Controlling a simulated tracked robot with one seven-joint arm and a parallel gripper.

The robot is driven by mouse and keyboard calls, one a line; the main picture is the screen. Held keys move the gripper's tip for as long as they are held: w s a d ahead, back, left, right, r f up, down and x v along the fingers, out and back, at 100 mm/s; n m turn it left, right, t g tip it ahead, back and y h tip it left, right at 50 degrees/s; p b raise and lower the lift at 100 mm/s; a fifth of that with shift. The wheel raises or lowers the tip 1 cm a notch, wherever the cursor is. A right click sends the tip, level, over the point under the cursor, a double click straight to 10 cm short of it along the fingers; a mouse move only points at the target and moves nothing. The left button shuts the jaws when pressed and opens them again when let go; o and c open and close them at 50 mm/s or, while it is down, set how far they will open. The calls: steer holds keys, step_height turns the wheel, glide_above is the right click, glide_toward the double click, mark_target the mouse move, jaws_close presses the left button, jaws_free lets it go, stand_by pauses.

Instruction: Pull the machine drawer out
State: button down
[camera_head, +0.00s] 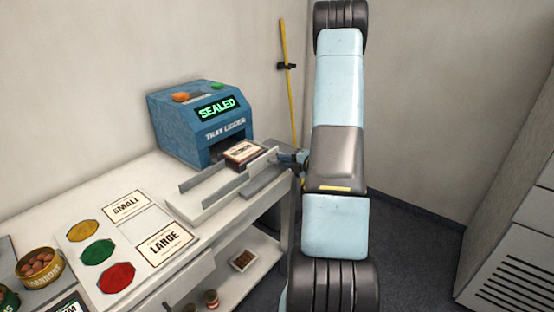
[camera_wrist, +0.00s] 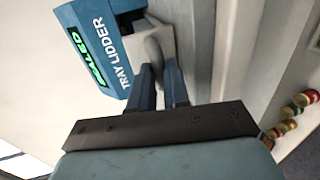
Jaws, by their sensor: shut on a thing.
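The blue tray lidder (camera_head: 204,122) stands at the back of the white bench, its green display reading SEALED. It also shows in the wrist view (camera_wrist: 100,45). Its drawer (camera_head: 262,161) is a pale piece at the machine's front opening. A small dark box with a light labelled top (camera_head: 244,152) sits at that opening, partly out. My gripper (camera_head: 288,158) is at the drawer's right side. In the wrist view my gripper (camera_wrist: 161,75) is shut on a rounded grey handle (camera_wrist: 153,48) at the pale drawer. The fingertips' exact contact is partly hidden.
Two upright rails (camera_head: 205,178) run in front of the machine. Small and large cards, coloured lids (camera_head: 117,278) and a tin of chestnuts (camera_head: 40,265) occupy the near bench. A lower shelf (camera_head: 222,280) holds a small tray and jars. A yellow pole (camera_head: 287,80) leans against the wall.

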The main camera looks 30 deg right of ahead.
steer(key=shift+s+d+f, duration=0.1)
steer(key=shift+s+d, duration=0.15)
steer(key=shift+s, duration=0.6)
steer(key=shift+s+d+f, duration=0.1)
steer(key=shift+s+d, duration=0.2)
steer(key=shift+s, duration=0.5)
steer(key=shift+s+d+f, duration=0.1)
steer(key=shift+s+d, duration=0.15)
steer(key=shift+s, duration=0.6)
steer(key=shift+s, duration=0.1)
steer(key=c, duration=1.1)
jaws_free()
steer(key=shift+d+r, duration=0.1)
steer(key=shift+r, duration=0.05)
steer(key=v, duration=1.3)
steer(key=shift+s+d, duration=0.2)
steer(key=shift+r, duration=0.1)
